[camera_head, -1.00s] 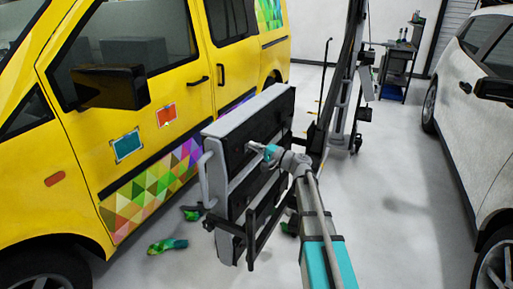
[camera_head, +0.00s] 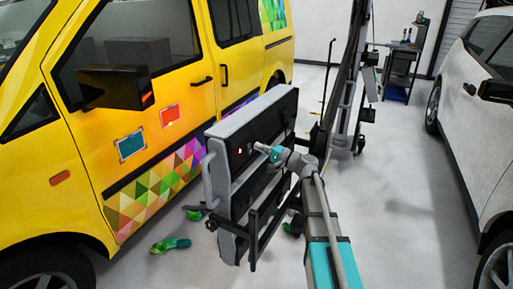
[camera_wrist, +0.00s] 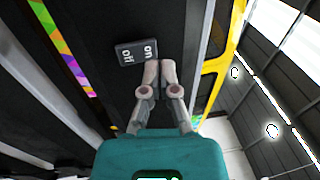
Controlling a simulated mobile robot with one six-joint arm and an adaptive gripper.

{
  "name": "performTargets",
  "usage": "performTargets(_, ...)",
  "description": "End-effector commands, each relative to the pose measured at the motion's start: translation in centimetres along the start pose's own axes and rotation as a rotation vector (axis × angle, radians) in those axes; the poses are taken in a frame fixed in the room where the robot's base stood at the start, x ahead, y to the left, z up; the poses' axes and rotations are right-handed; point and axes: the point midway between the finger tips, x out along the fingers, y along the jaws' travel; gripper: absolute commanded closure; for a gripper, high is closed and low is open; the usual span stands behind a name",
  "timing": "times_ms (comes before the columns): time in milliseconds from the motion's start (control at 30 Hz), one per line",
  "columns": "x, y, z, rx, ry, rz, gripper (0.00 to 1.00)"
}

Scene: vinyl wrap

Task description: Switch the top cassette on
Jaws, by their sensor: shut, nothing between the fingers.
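The top cassette (camera_head: 262,112) is a grey and black lamp box held upright on a stand, facing the yellow van. A small red light (camera_head: 240,151) glows on its dark back. My gripper (camera_head: 261,148) is shut and empty, its tips at the back of this cassette. In the wrist view, a dark rocker switch (camera_wrist: 130,54) carries white "on" and "off" labels. My shut fingertips (camera_wrist: 160,66) are at its edge beside "on"; I cannot tell whether they touch it. The switch is too small to make out in the head view.
A lower cassette (camera_head: 228,246) hangs under the top one. The yellow van (camera_head: 190,95) stands close at left, with an orange glow on its door. A white car (camera_head: 473,120) stands at right. Free floor (camera_head: 400,200) lies between.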

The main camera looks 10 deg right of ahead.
Motion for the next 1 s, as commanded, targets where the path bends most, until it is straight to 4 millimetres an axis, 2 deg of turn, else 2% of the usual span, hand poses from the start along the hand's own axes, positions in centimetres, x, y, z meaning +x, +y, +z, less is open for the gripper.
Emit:
performTargets(167,-1.9,-0.8,-0.2,0.0,0.0,0.0,1.0)
performTargets(633,-9.1,-2.9,-0.2,0.0,0.001,0.0,1.0)
performTargets(800,-10.7,-3.4,-0.2,0.0,-0.001,0.0,1.0)
performTargets(1000,-11.5,-3.6,-0.2,0.0,-0.002,0.0,1.0)
